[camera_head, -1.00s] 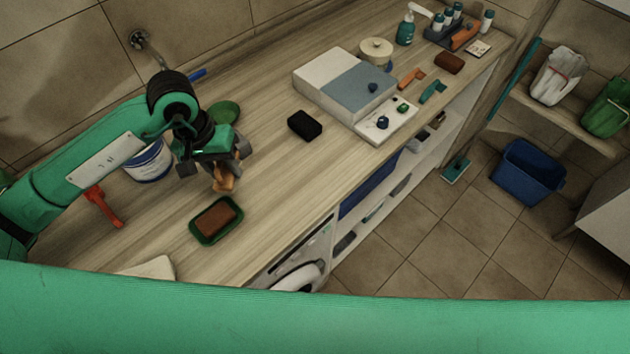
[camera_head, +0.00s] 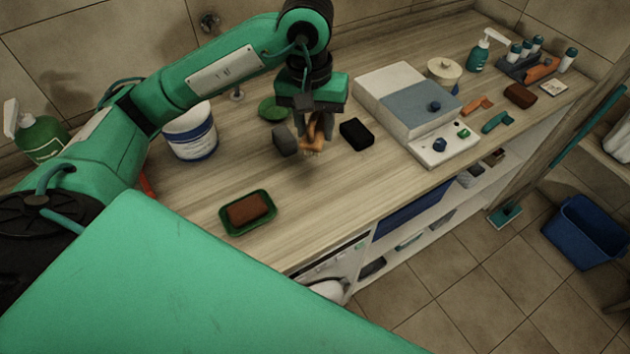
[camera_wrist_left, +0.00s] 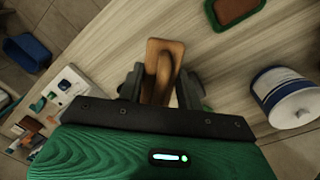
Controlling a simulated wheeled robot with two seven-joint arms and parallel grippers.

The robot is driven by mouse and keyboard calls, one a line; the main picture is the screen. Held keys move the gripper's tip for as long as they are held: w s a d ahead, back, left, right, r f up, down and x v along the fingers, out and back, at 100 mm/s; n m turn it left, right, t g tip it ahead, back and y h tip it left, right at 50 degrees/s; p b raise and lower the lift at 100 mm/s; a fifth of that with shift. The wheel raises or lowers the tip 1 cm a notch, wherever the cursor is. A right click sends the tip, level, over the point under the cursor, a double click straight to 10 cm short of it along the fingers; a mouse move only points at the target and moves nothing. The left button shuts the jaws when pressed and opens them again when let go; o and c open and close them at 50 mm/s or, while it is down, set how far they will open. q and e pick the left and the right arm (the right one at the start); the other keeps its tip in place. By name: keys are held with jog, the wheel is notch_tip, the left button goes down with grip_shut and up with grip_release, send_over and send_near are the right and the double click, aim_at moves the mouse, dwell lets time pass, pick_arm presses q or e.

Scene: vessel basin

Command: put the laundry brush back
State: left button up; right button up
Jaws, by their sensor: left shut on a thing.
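The laundry brush (camera_head: 312,137), tan-orange wood, is held between the fingers of my left gripper (camera_head: 306,137) above the counter. In the left wrist view the brush (camera_wrist_left: 158,68) shows its wooden back and a raised grip, between the two dark fingers of the gripper (camera_wrist_left: 160,85). The gripper is shut on it. The bristles are hard to make out. In the head view the brush hangs just left of a black block (camera_head: 356,133) and appears clear of the wood surface. My right gripper is not in view.
A green tray (camera_head: 226,222) with a brown block stands nearer on the counter (camera_head: 330,190). A white tub (camera_head: 191,135) and a green dish (camera_head: 272,108) stand left. A grey-white box (camera_head: 390,88) stands right. Bare counter lies between tray and box.

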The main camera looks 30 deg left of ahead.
pick_arm(q)
notch_tip(320, 180, down, 13)
jog(key=p, duration=0.3)
notch_tip(320, 180, down, 4)
jog(key=shift+s+r+p, duration=0.1)
jog(key=shift+r+p, duration=0.15)
jog(key=shift+p, duration=0.3)
jog(key=shift+f, duration=0.25)
jog(key=o, duration=1.1)
